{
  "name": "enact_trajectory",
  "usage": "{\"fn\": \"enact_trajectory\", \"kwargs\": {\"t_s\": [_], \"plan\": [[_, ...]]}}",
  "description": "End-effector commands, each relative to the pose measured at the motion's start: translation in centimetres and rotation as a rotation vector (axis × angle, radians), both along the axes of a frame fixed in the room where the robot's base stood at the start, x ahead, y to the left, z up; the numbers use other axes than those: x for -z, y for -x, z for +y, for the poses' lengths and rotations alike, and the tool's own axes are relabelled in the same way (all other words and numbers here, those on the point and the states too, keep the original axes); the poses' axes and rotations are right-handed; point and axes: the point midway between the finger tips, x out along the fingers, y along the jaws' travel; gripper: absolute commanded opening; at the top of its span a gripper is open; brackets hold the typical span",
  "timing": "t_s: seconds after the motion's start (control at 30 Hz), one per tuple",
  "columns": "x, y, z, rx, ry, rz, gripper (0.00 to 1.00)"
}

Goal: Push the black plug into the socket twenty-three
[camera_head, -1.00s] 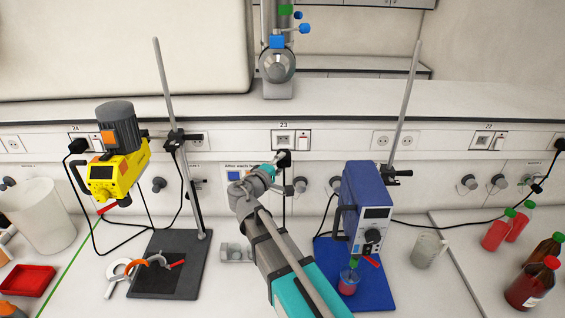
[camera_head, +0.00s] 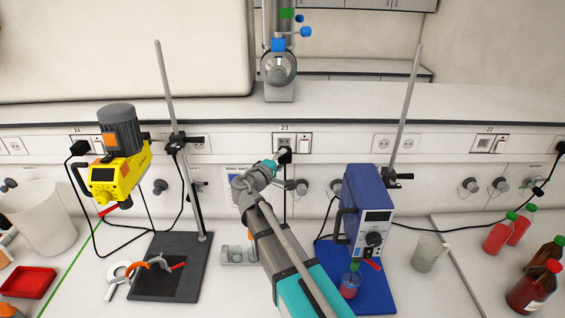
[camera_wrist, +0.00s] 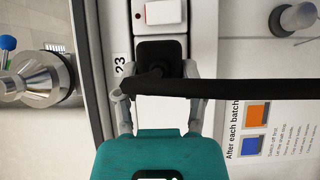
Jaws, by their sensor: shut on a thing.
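The black plug (camera_wrist: 152,54) is between the two fingers of my gripper (camera_wrist: 160,72) in the wrist view, and the gripper is shut on it. Its black cable (camera_wrist: 250,89) runs off to the right there. In the head view the plug (camera_head: 286,156) is at the lower edge of the socket twenty-three panel (camera_head: 284,144), with my gripper (camera_head: 281,159) at it. In the wrist view the plug covers the socket's opening, beside the label 23. I cannot tell whether its pins are in the socket.
A white switch (camera_wrist: 160,12) sits beside the socket. A blue stirrer (camera_head: 368,205) stands right of my arm, and a yellow stirrer (camera_head: 117,175) on a stand is at the left. Valve knobs line the wall below the panel. Red bottles (camera_head: 535,285) are at the far right.

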Motion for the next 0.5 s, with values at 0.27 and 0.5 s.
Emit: {"fn": "enact_trajectory", "kwargs": {"t_s": [0.27, 0.5], "plan": [[-0.06, -0.82, -0.08, 0.000, 0.000, 0.000, 0.00], [0.00, -0.80, -0.12, 0.001, 0.000, 0.000, 0.00]]}}
